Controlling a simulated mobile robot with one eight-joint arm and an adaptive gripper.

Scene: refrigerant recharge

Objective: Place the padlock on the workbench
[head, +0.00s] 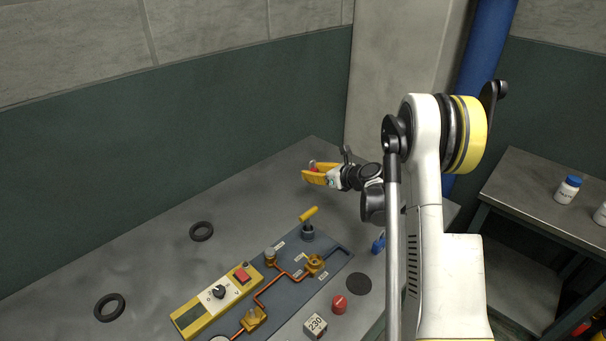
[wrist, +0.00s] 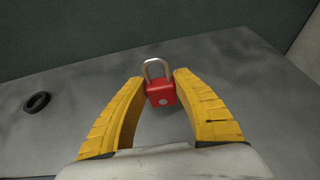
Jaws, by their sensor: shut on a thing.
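The padlock (wrist: 161,93) has a red body and a silver shackle that points up in the wrist view. My gripper (wrist: 160,88) has yellow fingers, shut on the padlock's red body from both sides. In the head view my gripper (head: 311,172) is at the far end of the workbench (head: 160,262), near the back corner, and only a bit of red padlock (head: 313,169) shows at its fingertips. The bench top is grey. I cannot tell whether the padlock touches it.
A dark panel (head: 338,262) with orange pipes, valves and a yellow-handled part (head: 309,214) lies on the bench. Two black rings (head: 201,231) lie to the left. A red cap (head: 339,304) and a block marked 230 (head: 315,326) are in front. The bench around the gripper is clear.

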